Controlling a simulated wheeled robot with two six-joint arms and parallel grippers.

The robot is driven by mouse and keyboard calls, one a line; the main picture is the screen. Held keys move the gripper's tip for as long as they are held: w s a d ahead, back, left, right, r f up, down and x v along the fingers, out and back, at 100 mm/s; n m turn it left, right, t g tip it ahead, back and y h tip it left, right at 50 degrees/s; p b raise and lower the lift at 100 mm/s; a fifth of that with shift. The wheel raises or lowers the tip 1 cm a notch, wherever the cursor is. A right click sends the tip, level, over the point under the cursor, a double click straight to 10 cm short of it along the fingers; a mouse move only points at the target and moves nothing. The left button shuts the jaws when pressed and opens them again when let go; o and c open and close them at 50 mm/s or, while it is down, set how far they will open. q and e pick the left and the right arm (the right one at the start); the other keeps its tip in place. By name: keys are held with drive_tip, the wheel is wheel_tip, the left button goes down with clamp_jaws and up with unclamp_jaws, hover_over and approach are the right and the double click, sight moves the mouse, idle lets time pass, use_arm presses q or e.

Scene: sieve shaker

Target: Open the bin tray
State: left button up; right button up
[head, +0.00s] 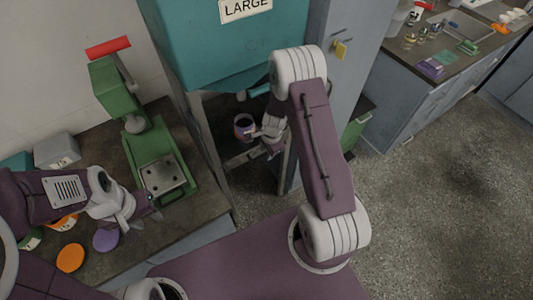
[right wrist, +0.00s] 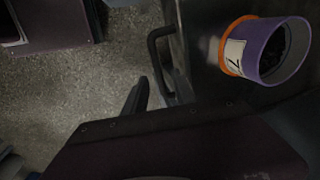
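The teal bin labelled LARGE (head: 235,45) stands on legs at the top centre of the head view. A dark tray (head: 250,158) sits low beneath it and bears a purple cup (head: 243,124). In the right wrist view the tray (right wrist: 205,85) has a black bar handle (right wrist: 153,50) on its edge. My right gripper (head: 270,140) is beside the tray. In the right wrist view its dark fingers (right wrist: 160,82) are apart, with the handle's near end between them; contact cannot be told. My left gripper (head: 148,205) is over the left bench, its fingers unclear.
The cup (right wrist: 273,50) has an orange band and a label. A green press with a red handle (head: 108,47) stands on the left bench, near orange (head: 70,257) and purple (head: 106,240) discs. A grey cabinet (head: 335,80) stands right of the bin. Floor at right is clear.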

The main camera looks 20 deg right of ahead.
drive_tip(key=shift+c, duration=0.3)
clamp_jaws()
idle(1.2)
